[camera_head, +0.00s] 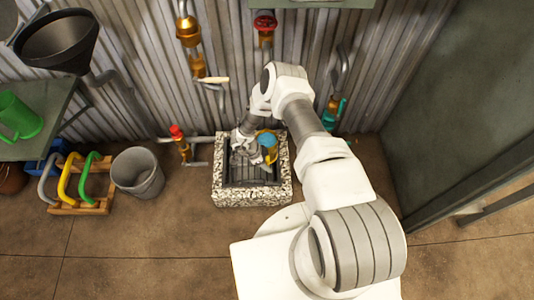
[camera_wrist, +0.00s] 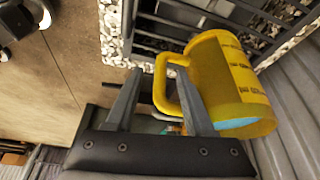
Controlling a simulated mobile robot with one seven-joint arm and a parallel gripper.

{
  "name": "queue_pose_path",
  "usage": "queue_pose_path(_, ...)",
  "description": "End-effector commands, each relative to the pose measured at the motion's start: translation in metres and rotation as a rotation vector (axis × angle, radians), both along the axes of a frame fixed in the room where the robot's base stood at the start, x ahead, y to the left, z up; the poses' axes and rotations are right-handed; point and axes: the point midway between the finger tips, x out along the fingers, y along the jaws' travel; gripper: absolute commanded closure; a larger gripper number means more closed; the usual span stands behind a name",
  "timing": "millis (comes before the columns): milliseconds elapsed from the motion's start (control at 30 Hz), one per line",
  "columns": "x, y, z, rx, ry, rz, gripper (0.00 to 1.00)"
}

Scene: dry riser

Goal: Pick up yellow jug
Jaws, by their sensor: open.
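The yellow jug (camera_head: 271,155) stands over the grate of the speckled stone drain box, with blue showing in its open top. It also shows in the wrist view (camera_wrist: 228,75), large and slanted by the camera angle, with printed marks on its side. My gripper (camera_head: 247,152) is at the jug's left side in the head view. In the wrist view my gripper (camera_wrist: 157,72) is open, its two fingers apart. The jug's handle lies between them, and the right finger appears to reach into the handle loop. Contact cannot be told.
The stone drain box (camera_head: 253,194) stands against the corrugated wall with pipes and valves. A grey bucket (camera_head: 138,174) and a wooden rack (camera_head: 82,207) with coloured handles stand left. A green jug (camera_head: 19,117) sits on a shelf. Floor in front of the bucket is clear.

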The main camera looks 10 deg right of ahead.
Motion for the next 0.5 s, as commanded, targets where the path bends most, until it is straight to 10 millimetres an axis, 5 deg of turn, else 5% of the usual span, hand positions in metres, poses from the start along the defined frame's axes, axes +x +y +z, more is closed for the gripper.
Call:
queue_pose_path(100, -0.0003, -0.0063, -0.0168, -0.001, 0.0, -0.001, 0.47)
queue_pose_path(333, 0.0003, -0.0072, -0.0161, 0.0, -0.001, -0.001, 0.47)
queue_pose_path(500, 0.0003, -0.007, -0.0159, 0.0, 0.0, -0.001, 0.77)
